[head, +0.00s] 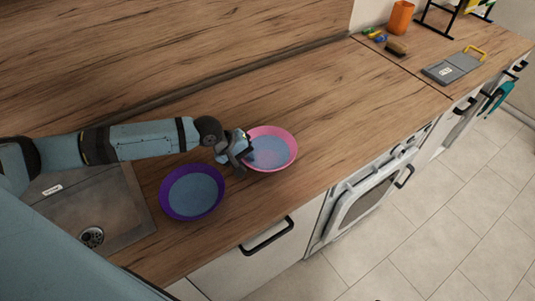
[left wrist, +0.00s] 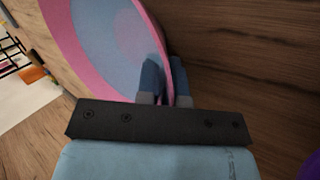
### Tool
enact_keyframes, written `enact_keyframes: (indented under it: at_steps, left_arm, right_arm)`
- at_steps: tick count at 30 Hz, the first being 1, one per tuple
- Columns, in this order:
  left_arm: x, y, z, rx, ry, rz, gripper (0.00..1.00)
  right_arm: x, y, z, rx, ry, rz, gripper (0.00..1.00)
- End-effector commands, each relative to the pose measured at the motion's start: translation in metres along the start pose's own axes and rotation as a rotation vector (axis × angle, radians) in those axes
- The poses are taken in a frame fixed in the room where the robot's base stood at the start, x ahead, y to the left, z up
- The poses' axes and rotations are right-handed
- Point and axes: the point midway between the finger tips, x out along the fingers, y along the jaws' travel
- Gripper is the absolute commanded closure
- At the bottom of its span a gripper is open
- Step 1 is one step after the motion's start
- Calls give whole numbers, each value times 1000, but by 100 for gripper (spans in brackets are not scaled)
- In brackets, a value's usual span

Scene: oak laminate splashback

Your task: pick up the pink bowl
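The pink bowl (head: 287,133), with a blue-grey inside, is on the wooden counter right of the purple bowl in the head view. My left gripper (head: 243,153) is at its left rim. In the left wrist view the pink bowl (left wrist: 75,45) fills the upper left. The left gripper's two fingers (left wrist: 166,82) stand close together, one inside the bowl and one outside, with the pink rim pinched between them. I cannot tell whether the bowl is clear of the counter. My right gripper is not in view.
A purple bowl (head: 192,192) with a blue-grey inside stands just left and in front. A sink (head: 95,215) lies at the left. An orange cup (head: 401,17) and a grey board (head: 453,68) are at the far right.

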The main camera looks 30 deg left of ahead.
Motion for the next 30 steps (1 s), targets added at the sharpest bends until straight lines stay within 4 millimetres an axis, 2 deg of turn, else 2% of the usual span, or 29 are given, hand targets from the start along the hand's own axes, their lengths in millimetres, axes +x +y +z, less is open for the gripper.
enact_keyframes:
  at_steps: [17, 23, 30]
  left_arm:
    - [-4, 2, 0, 0, 0, -2, 100]
    - [-14, 10, 0, 1, 0, 1, 100]
    - [-36, 26, 0, 1, 1, 1, 100]
  right_arm:
    - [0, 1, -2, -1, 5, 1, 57]
    - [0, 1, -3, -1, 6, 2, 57]
    - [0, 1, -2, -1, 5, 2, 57]
